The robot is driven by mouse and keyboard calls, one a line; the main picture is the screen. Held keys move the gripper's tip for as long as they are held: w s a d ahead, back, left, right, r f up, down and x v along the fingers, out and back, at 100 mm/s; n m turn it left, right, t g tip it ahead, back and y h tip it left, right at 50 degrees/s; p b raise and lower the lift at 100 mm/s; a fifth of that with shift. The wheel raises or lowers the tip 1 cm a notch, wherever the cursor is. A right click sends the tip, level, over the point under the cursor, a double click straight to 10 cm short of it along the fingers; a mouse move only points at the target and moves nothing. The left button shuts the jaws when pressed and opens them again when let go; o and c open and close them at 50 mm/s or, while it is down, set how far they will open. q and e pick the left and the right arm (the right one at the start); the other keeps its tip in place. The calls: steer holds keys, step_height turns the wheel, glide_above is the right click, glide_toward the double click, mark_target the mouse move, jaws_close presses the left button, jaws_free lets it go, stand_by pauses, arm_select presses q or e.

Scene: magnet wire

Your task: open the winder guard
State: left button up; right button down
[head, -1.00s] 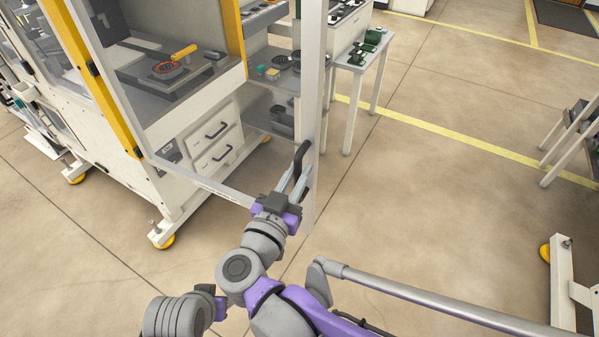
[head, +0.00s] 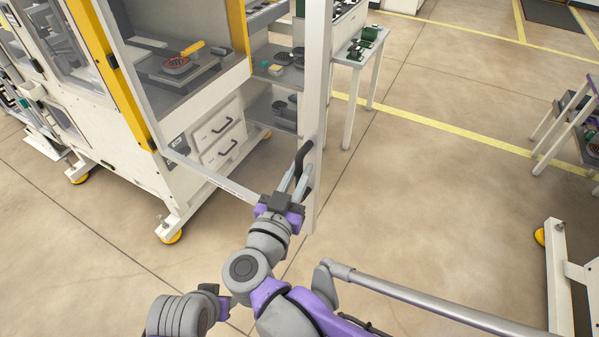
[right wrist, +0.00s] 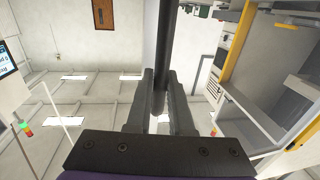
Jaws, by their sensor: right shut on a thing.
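The winder guard (head: 318,120) is a pale-framed, see-through door, swung out from the winder cabinet (head: 200,100). Its lower rail (head: 215,178) runs from the cabinet's front corner to the guard's upright edge. A black handle (head: 302,158) sits on that upright. My right gripper (head: 300,180) is shut on the handle. In the right wrist view the dark handle bar (right wrist: 162,60) stands between the two fingers (right wrist: 160,100). Through the opening, a yellow-handled part and a coil with orange winding (head: 177,65) show inside the cabinet. My left gripper is not in view.
A small white side table (head: 360,50) with green parts stands behind the guard. Drawers (head: 222,135) sit under the cabinet opening. A white frame (head: 560,270) on a yellow foot and another table (head: 570,125) stand at the right. The floor between is clear.

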stand_by(0.3)
steer(key=c, duration=0.8)
jaws_free()
